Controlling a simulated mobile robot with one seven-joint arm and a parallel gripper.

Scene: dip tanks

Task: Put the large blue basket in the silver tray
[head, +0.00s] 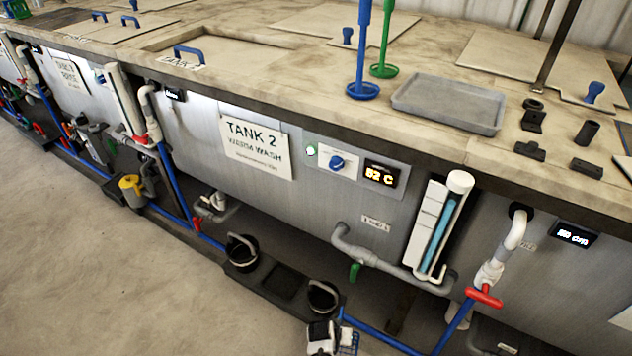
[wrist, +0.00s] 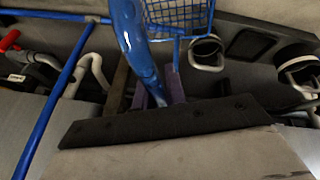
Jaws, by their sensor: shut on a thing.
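A blue wire-mesh basket (wrist: 182,16) with a thick curved blue handle shows at the top of the wrist view. My gripper (wrist: 152,92) is shut on that handle, with a finger on each side of it. The silver tray (head: 448,104) is a shallow grey rectangle lying flat on the counter, toward the right. It looks empty and is well above and apart from the basket.
A blue rod with a round dish (head: 363,89) and a green one (head: 384,70) stand left of the tray. Several small dark fittings (head: 531,118) lie right of it. Black buckets (head: 242,252), pipes and the counter's front edge lie below.

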